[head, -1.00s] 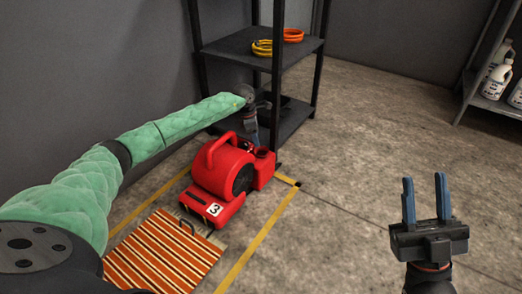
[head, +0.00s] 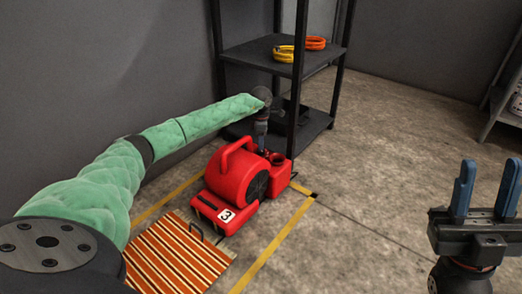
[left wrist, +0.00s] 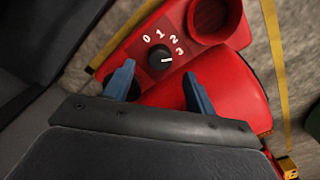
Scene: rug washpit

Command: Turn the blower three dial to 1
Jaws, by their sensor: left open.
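The red blower marked 3 (head: 238,182) stands on the floor inside yellow tape. Its black dial (left wrist: 160,57) shows in the left wrist view, with the numbers 0, 1, 2 and 3 arced around it. The white mark on the dial points right, nearest the 3. My left gripper (left wrist: 159,70) is open, its blue fingertips on either side of the dial's near edge; I cannot tell whether they touch it. In the head view the left gripper (head: 262,142) points down over the back of the blower, its tips hidden. My right gripper (head: 488,164) is open and empty, far from the blower.
A red round cup (left wrist: 208,18) sits beside the dial. Open concrete floor lies to the right.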

